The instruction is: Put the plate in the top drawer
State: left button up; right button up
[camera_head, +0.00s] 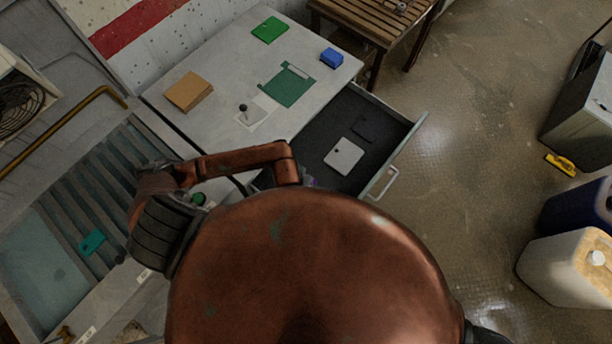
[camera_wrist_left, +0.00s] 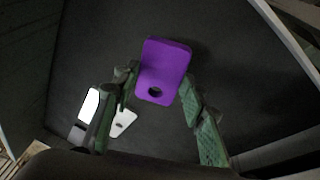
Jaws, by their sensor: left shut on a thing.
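A purple plate (camera_wrist_left: 163,72) with a round hole near one end is between the fingertips of my left gripper (camera_wrist_left: 160,80), which is shut on it. Dark drawer floor shows behind the plate; I cannot tell whether they touch. The drawer (camera_head: 397,145) is pulled out from the grey bench, and a trace of purple (camera_head: 314,183) shows at its near side in the head view. My copper-coloured arm hides the left gripper there. My right gripper is not in view.
A pale plate with a small hole (camera_head: 344,157) lies in the drawer beside a dark flat piece (camera_head: 364,126). The benchtop holds a green sheet (camera_head: 287,88), a blue block (camera_head: 331,57), a green block (camera_head: 269,30) and a tan box (camera_head: 188,92).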

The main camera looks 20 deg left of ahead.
pick_arm(q)
jog(key=shift+w+f+b, duration=0.25)
jog(key=shift+f+b, duration=0.05)
jog(key=shift+f, duration=0.1)
jog(key=shift+w+a+f+b, duration=0.15)
jog(key=shift+f+b, duration=0.6)
jog(key=shift+f, duration=0.75)
jog(key=shift+f, duration=0.15)
jog(key=o, duration=1.3)
jog(key=shift+r, duration=0.3)
jog(key=v, duration=1.1)
jog(key=shift+r, duration=0.4)
